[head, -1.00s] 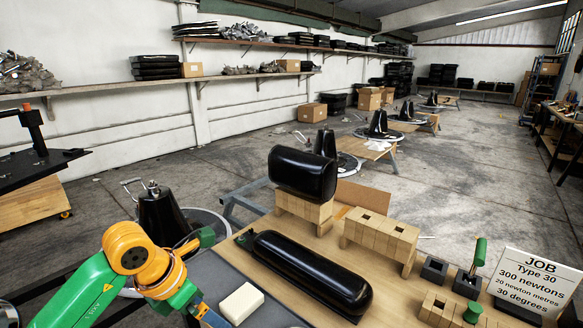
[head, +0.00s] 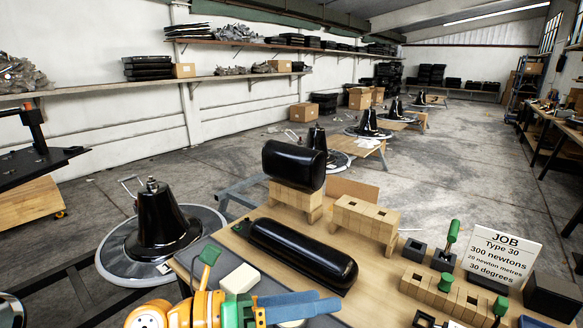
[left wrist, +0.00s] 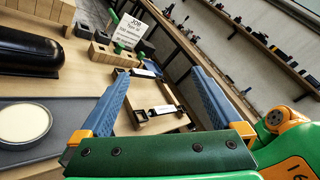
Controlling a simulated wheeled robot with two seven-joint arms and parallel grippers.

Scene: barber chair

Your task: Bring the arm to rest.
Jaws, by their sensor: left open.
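My left gripper (head: 328,300) reaches across the bottom of the head view, over the near part of the wooden worktop (head: 376,270). Its two blue fingers point right. In the left wrist view the left gripper (left wrist: 160,78) has its fingers spread wide, with nothing held between them. Beyond them lies a wooden frame (left wrist: 138,122) with dark fittings on the worktop. Part of my orange and green left arm shows at the bottom of the head view. My right gripper cannot be made out.
A black headrest (head: 293,165) sits on a wooden stand. A job sign (head: 503,255) and green-handled tools (head: 453,232) stand right. A round cream-filled dish (left wrist: 24,124) lies on a grey mat.

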